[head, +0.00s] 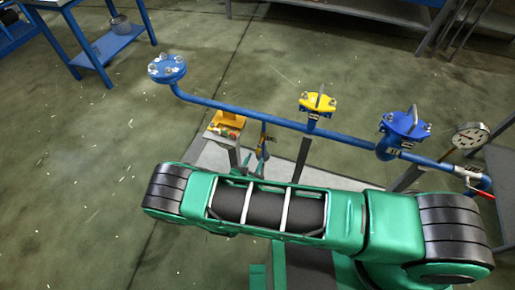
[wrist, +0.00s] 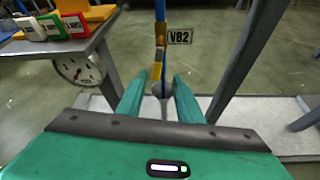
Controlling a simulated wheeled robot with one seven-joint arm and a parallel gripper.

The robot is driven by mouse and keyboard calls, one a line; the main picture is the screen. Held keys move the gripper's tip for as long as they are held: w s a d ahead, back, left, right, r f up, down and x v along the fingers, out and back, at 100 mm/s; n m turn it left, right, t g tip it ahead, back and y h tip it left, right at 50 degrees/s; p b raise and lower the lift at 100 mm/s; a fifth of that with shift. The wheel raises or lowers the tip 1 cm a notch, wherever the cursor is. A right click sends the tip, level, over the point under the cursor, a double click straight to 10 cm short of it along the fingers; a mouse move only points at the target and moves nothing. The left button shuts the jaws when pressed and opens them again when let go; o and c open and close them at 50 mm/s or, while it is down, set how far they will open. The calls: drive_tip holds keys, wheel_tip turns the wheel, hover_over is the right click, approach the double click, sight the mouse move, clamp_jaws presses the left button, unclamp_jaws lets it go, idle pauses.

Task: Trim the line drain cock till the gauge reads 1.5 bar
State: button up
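A thin blue drop line hangs from the blue pipe in the head view, with a small blue and yellow fitting (head: 263,146) that looks like the drain cock. In the wrist view this fitting (wrist: 158,52) has yellow and orange parts and stands straight ahead, beside a tag (wrist: 180,37) reading about "V62". My gripper (wrist: 160,94) is open, its two green fingers on either side of the drop line's lower end; contact cannot be told. A white dial gauge (head: 470,136) sits at the pipe's right end; another dial (wrist: 78,70) shows at wrist-view left. Neither reading is legible.
A yellow valve (head: 317,103), a blue valve (head: 405,125) and a red-handled cock (head: 476,183) sit along the pipe. A small table (wrist: 50,48) with red, white and green boxes stands at wrist-view left. A grey post (wrist: 243,60) rises at right.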

sight(257, 151)
drive_tip(key=x, duration=0.8)
drive_tip(key=shift+w+a+f, duration=0.15)
drive_tip(key=shift+w+a, duration=0.1)
drive_tip(key=shift+w, duration=0.1)
clamp_jaws()
